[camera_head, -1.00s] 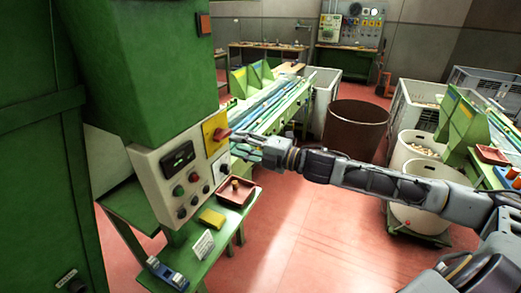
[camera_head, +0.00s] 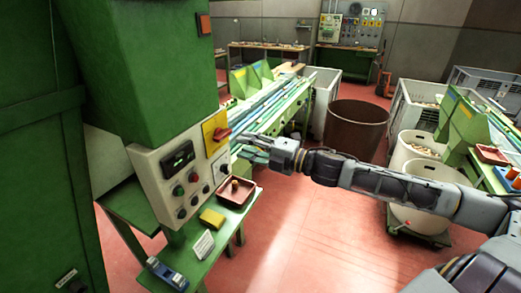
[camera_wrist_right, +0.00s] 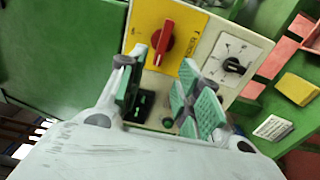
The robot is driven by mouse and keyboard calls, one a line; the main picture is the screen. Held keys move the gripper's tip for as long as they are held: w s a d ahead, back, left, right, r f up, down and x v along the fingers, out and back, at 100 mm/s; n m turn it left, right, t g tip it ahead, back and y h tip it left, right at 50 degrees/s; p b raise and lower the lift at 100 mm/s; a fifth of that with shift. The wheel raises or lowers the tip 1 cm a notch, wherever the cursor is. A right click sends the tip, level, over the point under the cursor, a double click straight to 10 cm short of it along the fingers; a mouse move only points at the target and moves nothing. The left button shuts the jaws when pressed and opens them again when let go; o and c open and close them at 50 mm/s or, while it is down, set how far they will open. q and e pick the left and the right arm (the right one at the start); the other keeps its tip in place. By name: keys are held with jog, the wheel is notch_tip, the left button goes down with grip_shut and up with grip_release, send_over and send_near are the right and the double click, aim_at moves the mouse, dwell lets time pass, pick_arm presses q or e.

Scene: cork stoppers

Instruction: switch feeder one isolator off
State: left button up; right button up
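The isolator is a red rotary handle (camera_head: 222,134) on a yellow plate (camera_head: 209,127), on the grey control panel of the green machine. In the head view the handle lies roughly level; the right wrist view shows the red handle (camera_wrist_right: 163,43) whole, just beyond my fingers. My right gripper (camera_head: 246,147) is just right of and below the handle, apart from it. In the wrist view its green-padded fingers (camera_wrist_right: 165,88) are spread with nothing between them. The plate's lettering is too small to read. My left gripper is out of view.
The panel also has a black rotary switch (camera_wrist_right: 234,65) on a white plate, a dark display (camera_head: 177,157) and several buttons. Below are a red tray (camera_head: 236,194) with corks and a yellow block (camera_head: 212,218). A brown bin (camera_head: 355,129) stands behind my right arm.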

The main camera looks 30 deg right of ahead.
jog(key=shift+v, duration=1.95)
dwell(0.8)
